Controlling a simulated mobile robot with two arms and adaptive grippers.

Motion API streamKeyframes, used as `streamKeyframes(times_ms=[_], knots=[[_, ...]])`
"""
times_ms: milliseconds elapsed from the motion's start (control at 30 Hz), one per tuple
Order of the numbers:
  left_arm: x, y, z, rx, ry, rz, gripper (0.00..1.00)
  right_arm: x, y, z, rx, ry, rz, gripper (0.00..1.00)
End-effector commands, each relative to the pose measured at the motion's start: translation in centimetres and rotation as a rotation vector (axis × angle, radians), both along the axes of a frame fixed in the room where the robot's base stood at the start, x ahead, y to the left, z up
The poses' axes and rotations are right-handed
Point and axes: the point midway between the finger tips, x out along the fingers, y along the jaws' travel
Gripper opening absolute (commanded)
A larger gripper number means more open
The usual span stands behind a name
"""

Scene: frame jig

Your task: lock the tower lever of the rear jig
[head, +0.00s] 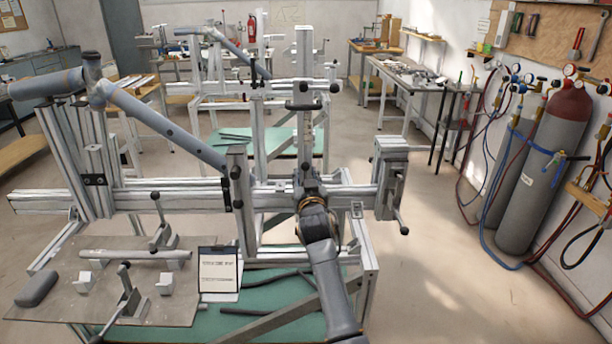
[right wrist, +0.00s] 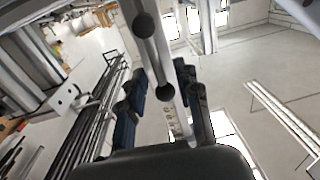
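The near jig has a grey tower (head: 304,60) rising behind its long aluminium beam (head: 150,193). A dark bar with ball ends, which looks like the tower lever (head: 303,107), crosses the tower roughly level. A second, similar jig (head: 262,88) stands behind; I cannot tell which one counts as the rear jig. My right gripper (head: 307,182) is at the near jig's beam, below that bar. In the right wrist view its dark fingers (right wrist: 160,98) are apart, with a grey rod and black balls (right wrist: 165,92) in front of or between them; contact cannot be told. My left gripper is not in view.
A blue-grey frame tube (head: 165,122) slopes across the jig's left part. A clamp block with handle (head: 390,185) is at the beam's right end. A plate with toggle clamps (head: 110,262) is at lower left.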

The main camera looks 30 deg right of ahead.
Motion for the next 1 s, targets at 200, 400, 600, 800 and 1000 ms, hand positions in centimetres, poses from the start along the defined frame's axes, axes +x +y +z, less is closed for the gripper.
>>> streamKeyframes(times_ms=[200,400,600,800,1000], knots=[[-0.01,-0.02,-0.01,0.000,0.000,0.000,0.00,0.00,-0.01,0.02,0.000,-0.001,0.000,0.29],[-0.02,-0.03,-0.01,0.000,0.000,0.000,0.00,-0.01,0.00,0.04,0.000,-0.001,0.000,0.00],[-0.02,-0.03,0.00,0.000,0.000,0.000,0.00,-0.01,0.01,0.10,-0.001,-0.002,0.000,0.00],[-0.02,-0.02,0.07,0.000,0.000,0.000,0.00,0.05,0.10,0.18,-0.015,0.006,0.001,0.00],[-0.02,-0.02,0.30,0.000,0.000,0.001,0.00,0.29,0.49,0.28,-0.083,0.046,0.001,0.00]])
